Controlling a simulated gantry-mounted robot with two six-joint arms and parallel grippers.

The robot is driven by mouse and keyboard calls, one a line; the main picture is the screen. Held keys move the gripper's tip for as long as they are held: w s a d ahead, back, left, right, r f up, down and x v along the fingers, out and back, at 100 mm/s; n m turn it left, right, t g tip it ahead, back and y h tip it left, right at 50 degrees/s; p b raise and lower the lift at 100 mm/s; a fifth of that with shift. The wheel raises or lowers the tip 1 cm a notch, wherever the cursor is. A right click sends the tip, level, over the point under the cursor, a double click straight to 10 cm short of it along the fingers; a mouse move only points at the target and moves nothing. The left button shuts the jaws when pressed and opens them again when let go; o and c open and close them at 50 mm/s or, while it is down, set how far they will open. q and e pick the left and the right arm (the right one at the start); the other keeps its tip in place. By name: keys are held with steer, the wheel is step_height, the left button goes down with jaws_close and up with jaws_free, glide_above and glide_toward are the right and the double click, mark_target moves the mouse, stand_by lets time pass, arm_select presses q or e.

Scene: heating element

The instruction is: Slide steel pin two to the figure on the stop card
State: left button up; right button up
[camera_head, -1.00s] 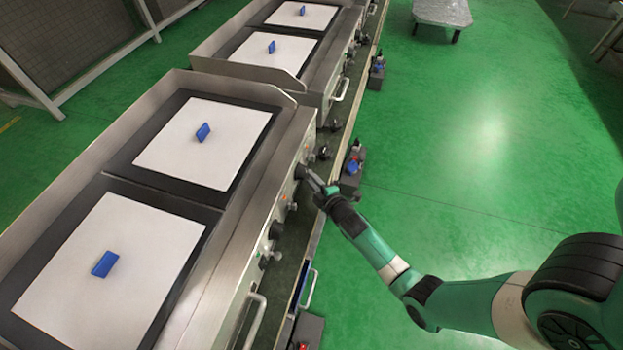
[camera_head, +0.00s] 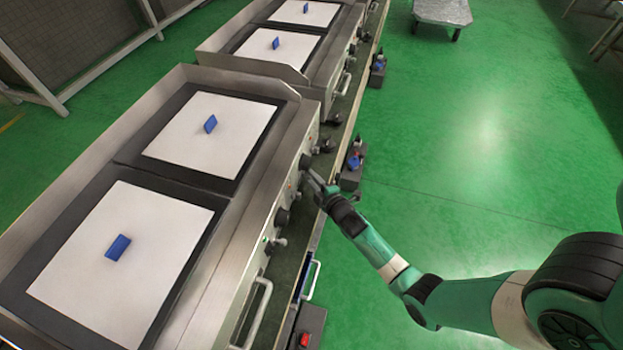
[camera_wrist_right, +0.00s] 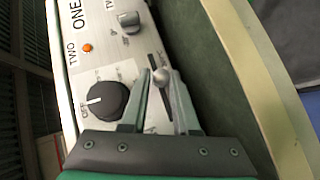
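In the right wrist view a round-headed steel pin (camera_wrist_right: 161,76) stands at a slot in the steel control panel (camera_wrist_right: 112,60). The label TWO (camera_wrist_right: 72,53) is printed on this panel beside an orange lamp. My right gripper (camera_wrist_right: 159,78) has one finger on each side of the pin, with a small gap showing between the tips. In the head view my right gripper (camera_head: 310,172) is at the front panel of the nearer heating unit (camera_head: 225,230). I cannot make out a stop card or its figure. My left gripper is not in view.
A black dial knob (camera_wrist_right: 108,101) sits next to the slot, and another steel lever (camera_wrist_right: 130,22) lies farther along. White sheets (camera_head: 110,255) with blue blocks lie on the heating plates. A dark box (camera_head: 352,170) stands near my right wrist. The green floor (camera_head: 480,150) is largely clear.

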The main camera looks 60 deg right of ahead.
steer(key=o, duration=0.4)
steer(key=shift+a+f, duration=0.1)
steer(key=shift+a, duration=0.25)
steer(key=shift+d, duration=0.2)
steer(key=shift+s+a+r, duration=0.2)
steer(key=shift+s, duration=0.05)
steer(key=p+v, duration=0.3)
steer(key=v, duration=0.8)
steer(key=shift+f, duration=0.15)
